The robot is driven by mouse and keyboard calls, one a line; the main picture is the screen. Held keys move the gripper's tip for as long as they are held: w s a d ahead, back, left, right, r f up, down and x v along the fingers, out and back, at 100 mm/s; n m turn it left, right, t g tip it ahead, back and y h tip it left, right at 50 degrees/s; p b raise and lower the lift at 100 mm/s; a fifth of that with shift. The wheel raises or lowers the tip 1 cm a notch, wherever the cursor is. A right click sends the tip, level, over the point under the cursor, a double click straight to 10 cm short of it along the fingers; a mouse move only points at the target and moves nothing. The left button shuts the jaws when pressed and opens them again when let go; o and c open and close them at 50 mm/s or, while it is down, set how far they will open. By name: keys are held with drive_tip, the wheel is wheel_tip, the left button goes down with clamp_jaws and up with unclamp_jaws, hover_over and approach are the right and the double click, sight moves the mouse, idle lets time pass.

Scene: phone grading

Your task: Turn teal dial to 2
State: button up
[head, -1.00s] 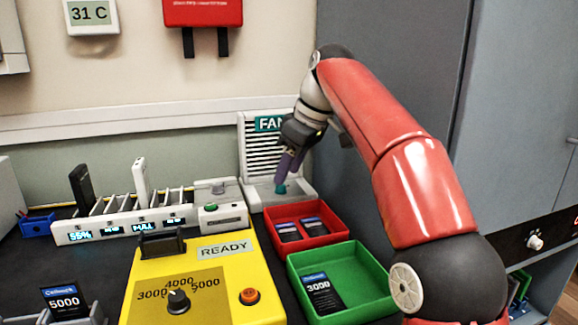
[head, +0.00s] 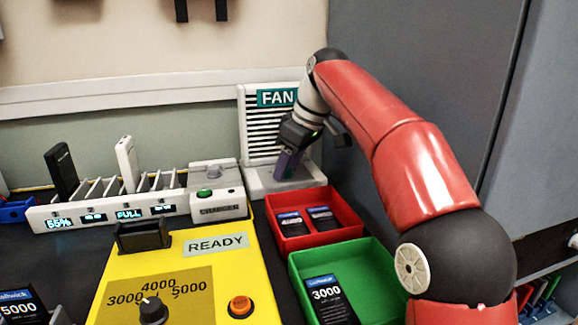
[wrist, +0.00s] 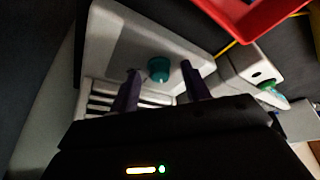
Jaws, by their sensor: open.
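The teal dial (wrist: 159,69) is a small round knob on the pale base of the fan unit (head: 248,181), which carries a FAN sign. In the wrist view the dial shows between my two purple fingers, with a visible gap on each side. My gripper (wrist: 160,70) is open and empty, with one finger on either side of the dial in that view. In the head view my gripper (head: 287,166) is low over the fan base, and the fingers hide the dial. I cannot read the dial's markings or setting.
A red tray (head: 349,221) and a green tray (head: 375,259) with cards stand in front of the fan. A yellow console (head: 215,270) marked READY and a charging rack (head: 75,222) are to the left. A grey cabinet wall (head: 430,90) rises at the right.

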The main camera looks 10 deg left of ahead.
drive_tip(key=shift+c, duration=0.5)
drive_tip(key=c, duration=0.9)
drive_tip(key=shift+o, duration=0.2)
